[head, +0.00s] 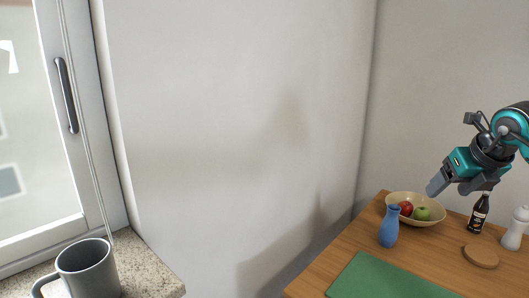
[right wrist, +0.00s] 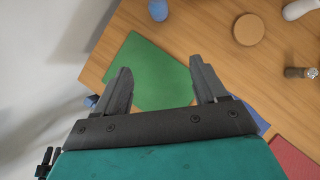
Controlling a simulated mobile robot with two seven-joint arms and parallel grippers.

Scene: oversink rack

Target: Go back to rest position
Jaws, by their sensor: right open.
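My right gripper (head: 440,186) hangs in the air at the right of the head view, above the wooden table. In the right wrist view its two fingers (right wrist: 160,88) stand apart with nothing between them, and the green mat (right wrist: 148,70) shows below. The head view also shows the green mat (head: 385,277) on the table, apart from the gripper. My left gripper is not in view.
A wooden table (head: 330,272) holds a fruit bowl (head: 425,222), a blue vase (head: 389,227), a dark bottle (head: 478,214), a white shaker (head: 515,229) and a round wooden coaster (head: 481,256). A grey mug (head: 90,271) stands on the stone counter (head: 150,265) at left. A wall lies between.

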